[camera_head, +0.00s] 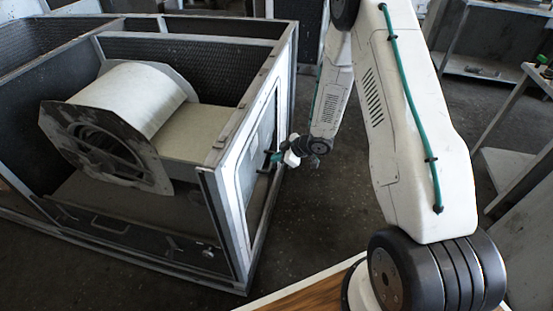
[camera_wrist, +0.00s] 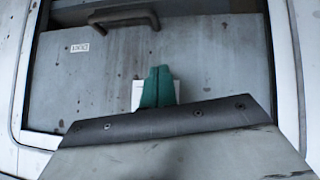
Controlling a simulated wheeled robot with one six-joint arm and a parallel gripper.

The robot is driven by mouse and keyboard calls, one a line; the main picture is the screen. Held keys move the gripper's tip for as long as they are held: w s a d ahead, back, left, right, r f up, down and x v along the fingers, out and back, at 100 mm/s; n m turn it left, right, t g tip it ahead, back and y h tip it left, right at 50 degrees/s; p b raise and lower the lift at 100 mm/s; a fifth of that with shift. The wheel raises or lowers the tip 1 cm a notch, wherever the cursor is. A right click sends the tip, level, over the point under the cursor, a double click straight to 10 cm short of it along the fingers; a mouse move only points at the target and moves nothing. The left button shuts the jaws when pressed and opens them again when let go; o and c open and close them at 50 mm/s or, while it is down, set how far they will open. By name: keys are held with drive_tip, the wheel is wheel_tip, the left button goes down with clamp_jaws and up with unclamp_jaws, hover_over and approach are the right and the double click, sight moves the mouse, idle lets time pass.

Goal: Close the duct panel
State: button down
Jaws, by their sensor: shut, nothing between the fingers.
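The grey duct panel (camera_wrist: 215,70) fills most of the wrist view, inside a pale frame (camera_wrist: 290,70). It has a dark bar handle (camera_wrist: 125,18) near the top and a small white label. Dark strips show between panel and frame at the left and top right; I cannot tell how far the panel stands from flush. In the head view the panel (camera_head: 246,172) is seen steeply on the housing's right side. My gripper (camera_wrist: 160,70), with teal fingers, is shut and empty in front of the panel, below the handle. In the head view my gripper (camera_head: 275,157) is close to the panel; contact is unclear.
The open-topped housing (camera_head: 284,70) holds a blower drum (camera_head: 140,98). A lower front panel with a handle (camera_head: 110,225) shows on its near side. A wooden surface (camera_head: 310,292) lies at the bottom, and shelving (camera_head: 500,75) stands at right. Floor right of the housing is clear.

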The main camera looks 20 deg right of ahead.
hover_over(266, 173)
drive_tip(key=f, duration=0.5)
drive_tip(key=shift+s+a+f, duration=0.1)
drive_tip(key=shift+s+a, duration=0.15)
drive_tip(key=shift+a, duration=0.15)
drive_tip(key=f, duration=0.3)
drive_tip(key=shift+w+d+f, duration=0.1)
drive_tip(key=shift+w+d, duration=0.15)
drive_tip(key=shift+d, duration=0.05)
drive_tip(key=shift+f, duration=0.25)
